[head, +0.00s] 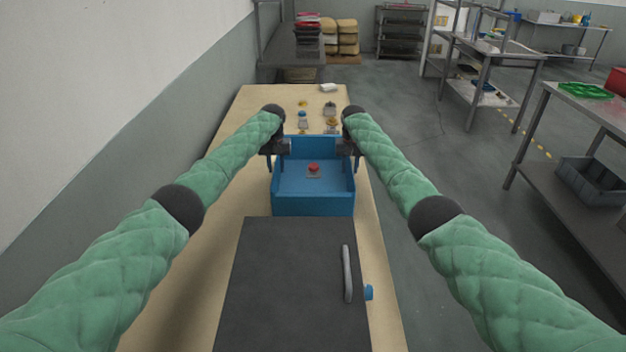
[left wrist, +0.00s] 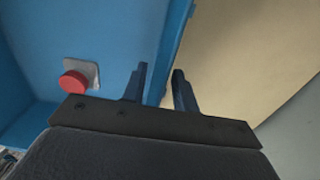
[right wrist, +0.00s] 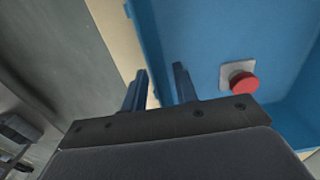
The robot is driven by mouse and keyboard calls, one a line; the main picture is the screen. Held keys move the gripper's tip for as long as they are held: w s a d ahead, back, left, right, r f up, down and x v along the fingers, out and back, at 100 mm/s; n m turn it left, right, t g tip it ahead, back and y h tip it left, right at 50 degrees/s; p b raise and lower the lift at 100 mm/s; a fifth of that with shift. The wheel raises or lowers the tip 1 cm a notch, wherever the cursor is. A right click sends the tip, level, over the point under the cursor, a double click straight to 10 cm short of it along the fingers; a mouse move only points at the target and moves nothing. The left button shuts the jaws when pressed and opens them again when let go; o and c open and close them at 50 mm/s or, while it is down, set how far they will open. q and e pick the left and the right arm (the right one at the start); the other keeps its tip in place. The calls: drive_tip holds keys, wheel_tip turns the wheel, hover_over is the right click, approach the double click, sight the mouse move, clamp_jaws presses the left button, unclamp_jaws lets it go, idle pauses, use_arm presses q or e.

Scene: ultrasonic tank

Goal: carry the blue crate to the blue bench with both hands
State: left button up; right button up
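The blue crate (head: 312,206) stands on the long wooden table, just beyond a dark box. Inside it lies a part with a red round knob (head: 314,168). My left gripper (head: 269,160) is at the crate's left wall and my right gripper (head: 357,160) at its right wall. In the left wrist view the open fingers (left wrist: 160,72) straddle the crate's wall, with a gap visible between them. In the right wrist view the fingers (right wrist: 160,70) are likewise apart, one on each side of the rim. No bench that is clearly blue shows.
The dark box (head: 290,280) with a grey handle fills the near table (head: 222,195). Several small parts (head: 331,110) lie beyond the crate. A wall runs along the left. Open floor (head: 440,160) lies on the right, with metal benches (head: 560,150) and a grey bin (head: 590,182).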

use_arm(q)
drive_tip(key=shift+f, duration=0.1)
use_arm(e)
drive_tip(key=shift+f, duration=0.1)
use_arm(q)
drive_tip(key=shift+s, duration=0.1)
drive_tip(key=shift+c, duration=0.9)
use_arm(e)
drive_tip(key=shift+s, duration=0.1)
drive_tip(key=shift+c, duration=0.9)
use_arm(q)
clamp_jaws()
use_arm(e)
clamp_jaws()
